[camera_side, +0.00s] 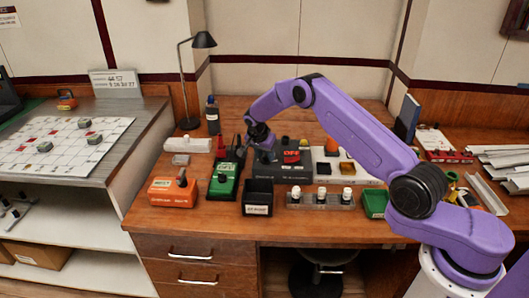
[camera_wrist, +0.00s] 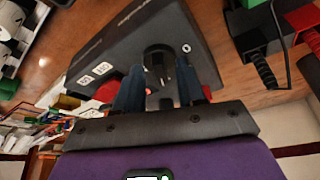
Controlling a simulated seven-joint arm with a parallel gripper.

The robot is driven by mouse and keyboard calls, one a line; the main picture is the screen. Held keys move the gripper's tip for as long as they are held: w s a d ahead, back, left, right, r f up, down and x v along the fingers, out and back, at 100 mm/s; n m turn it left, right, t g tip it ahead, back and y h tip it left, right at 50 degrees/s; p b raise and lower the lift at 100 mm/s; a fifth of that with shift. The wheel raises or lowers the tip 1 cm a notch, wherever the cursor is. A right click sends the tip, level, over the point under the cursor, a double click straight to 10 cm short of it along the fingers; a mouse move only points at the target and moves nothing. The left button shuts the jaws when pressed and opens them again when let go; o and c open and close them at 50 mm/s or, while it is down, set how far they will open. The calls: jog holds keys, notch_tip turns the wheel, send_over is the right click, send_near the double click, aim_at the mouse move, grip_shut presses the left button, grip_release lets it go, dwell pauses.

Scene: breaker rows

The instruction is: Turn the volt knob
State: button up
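A dark grey box (camera_side: 290,172) with a red display stands on the wooden desk. In the wrist view its face (camera_wrist: 112,48) carries a round black knob (camera_wrist: 159,58) with a white mark. I cannot read a label that names it the volt knob. My gripper (camera_side: 262,141) is at the left part of the box in the side view. In the wrist view its two blue-grey fingers (camera_wrist: 160,80) are apart, one on each side of the knob. No clear contact shows. The knob is hidden behind my gripper in the side view.
A green device (camera_side: 224,181) and an orange device (camera_side: 173,192) stand to the left. A black bin (camera_side: 257,197) and a grey rack with white-topped pieces (camera_side: 320,201) stand in front. A desk lamp (camera_side: 203,40) stands behind. Free desk lies along the front edge.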

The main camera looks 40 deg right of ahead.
jog(key=v, duration=1.7)
jog(key=shift+r, duration=0.25)
jog(key=shift+a, duration=0.1)
